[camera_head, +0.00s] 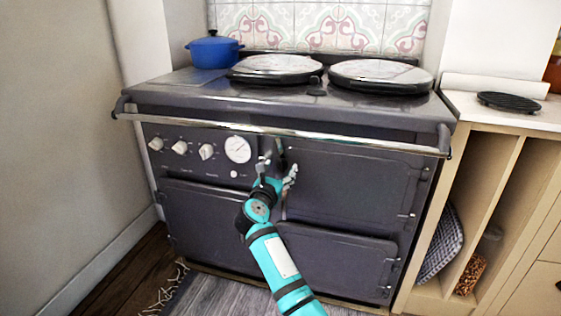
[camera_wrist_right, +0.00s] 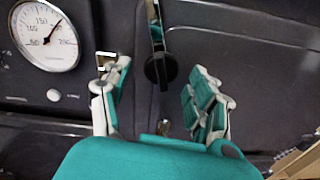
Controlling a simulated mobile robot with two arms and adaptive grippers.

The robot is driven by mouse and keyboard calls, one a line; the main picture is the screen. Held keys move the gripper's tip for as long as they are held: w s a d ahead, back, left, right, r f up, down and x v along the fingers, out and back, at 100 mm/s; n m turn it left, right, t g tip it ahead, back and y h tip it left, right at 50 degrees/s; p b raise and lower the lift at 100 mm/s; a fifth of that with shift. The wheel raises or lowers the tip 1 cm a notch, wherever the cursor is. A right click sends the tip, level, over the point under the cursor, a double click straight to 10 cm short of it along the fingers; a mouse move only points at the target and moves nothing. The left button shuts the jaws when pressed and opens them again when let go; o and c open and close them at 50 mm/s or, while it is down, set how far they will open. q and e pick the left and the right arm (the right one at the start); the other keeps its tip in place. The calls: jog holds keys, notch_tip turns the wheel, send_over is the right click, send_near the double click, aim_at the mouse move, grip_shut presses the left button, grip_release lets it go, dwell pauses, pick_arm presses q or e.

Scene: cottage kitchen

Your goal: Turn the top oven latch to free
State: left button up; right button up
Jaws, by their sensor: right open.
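The top oven latch (camera_wrist_right: 160,70) is a dark, rounded knob-like handle with a shiny strip above it, at the left edge of the upper right oven door (camera_head: 345,188). In the head view the latch (camera_head: 281,157) is small and partly crowded by my gripper. My right gripper (camera_head: 277,170) is at the stove front, just below and around the latch. In the wrist view its two teal-and-grey fingers (camera_wrist_right: 158,82) are spread, one on each side of the latch, with visible gaps. My left gripper is not in view.
A chrome rail (camera_head: 285,131) runs across the stove front above the latch. A round gauge (camera_wrist_right: 45,35) and white knobs (camera_head: 180,147) are left of it. A blue pot (camera_head: 213,52) stands on top. Wooden shelving (camera_head: 490,165) borders the right; a wall is at left.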

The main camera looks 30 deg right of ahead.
jog(key=shift+w+d, duration=0.45)
jog(key=shift+d, duration=0.1)
jog(key=shift+r, duration=0.1)
grip_shut()
